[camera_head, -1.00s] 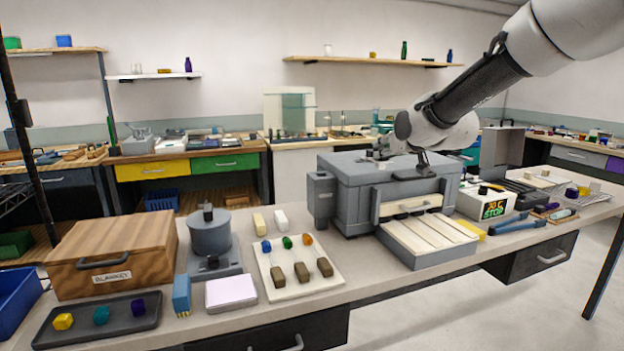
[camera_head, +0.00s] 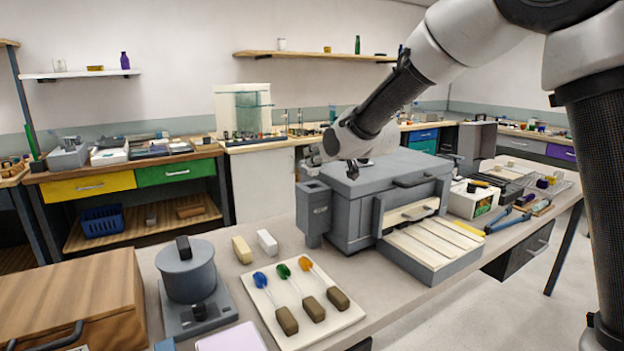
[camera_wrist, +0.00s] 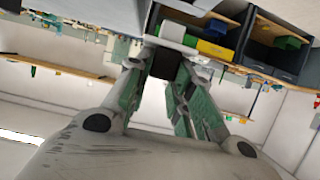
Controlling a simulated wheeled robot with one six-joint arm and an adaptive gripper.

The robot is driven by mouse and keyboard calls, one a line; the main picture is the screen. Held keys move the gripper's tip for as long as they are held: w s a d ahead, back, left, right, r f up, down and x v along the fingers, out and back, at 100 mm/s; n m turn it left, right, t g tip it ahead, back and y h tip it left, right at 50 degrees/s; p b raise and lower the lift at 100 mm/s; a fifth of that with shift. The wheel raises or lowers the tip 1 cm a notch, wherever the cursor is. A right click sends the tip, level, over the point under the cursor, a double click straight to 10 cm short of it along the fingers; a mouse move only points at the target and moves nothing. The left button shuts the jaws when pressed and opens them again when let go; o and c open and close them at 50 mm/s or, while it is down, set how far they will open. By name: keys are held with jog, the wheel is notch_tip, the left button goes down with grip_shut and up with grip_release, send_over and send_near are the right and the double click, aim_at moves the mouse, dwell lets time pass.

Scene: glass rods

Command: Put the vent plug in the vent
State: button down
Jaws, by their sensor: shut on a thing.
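My gripper (camera_wrist: 160,75) is shut on a dark block, which I take for the vent plug (camera_wrist: 164,63). A pale rounded piece just beyond it may be part of the plug or something behind. In the head view my gripper (camera_head: 314,158) is above the back left of the grey kiln (camera_head: 345,215); the plug is too small to make out there. A small dark fitting (camera_head: 352,168) stands on the kiln top, right of my gripper. It may be at the vent, but the opening itself is not clear. The plug appears apart from the kiln.
A tray with colour-tipped glass rods (camera_head: 310,325) lies front centre. A grey canister (camera_head: 187,270) and wooden box (camera_head: 75,290) stand left. The kiln's front shelf (camera_head: 435,250) juts forward. The kiln top is mostly clear.

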aim_at(315, 174)
jog(key=shift+f, duration=2.65)
jog(key=shift+f, duration=0.1)
jog(key=c, duration=1.5)
grip_release()
jog(key=shift+f, duration=0.1)
